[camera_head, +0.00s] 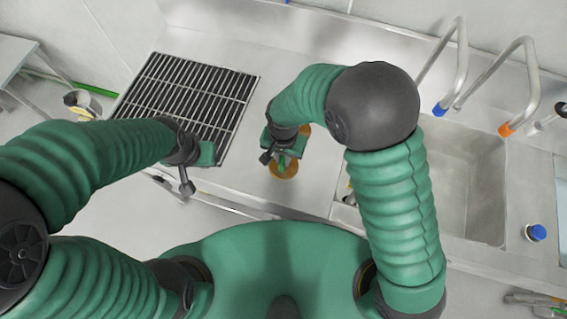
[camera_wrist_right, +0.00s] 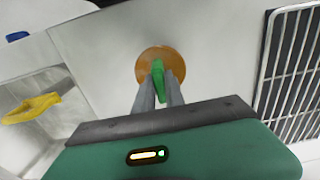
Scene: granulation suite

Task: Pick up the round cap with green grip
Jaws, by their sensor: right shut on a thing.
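The round cap (camera_head: 286,173) is an orange-brown disc with a green grip standing up from its middle. It is over the steel counter near the front edge, partly hidden by my right gripper (camera_head: 275,157). In the right wrist view the disc (camera_wrist_right: 150,58) lies beyond the fingertips, and the fingers (camera_wrist_right: 159,88) are closed on either side of the green grip (camera_wrist_right: 158,76). I cannot tell whether the disc touches the counter. My left gripper (camera_head: 187,186) hangs near the grate's front edge, away from the cap; its jaw opening is unclear.
A black-barred grate (camera_head: 195,95) is set in the counter at left. A second orange-brown disc (camera_head: 305,130) shows behind my right gripper. A sink (camera_head: 465,180) is at right, with curved pipes (camera_head: 525,75) behind it and a blue-topped item (camera_head: 536,232) beside it.

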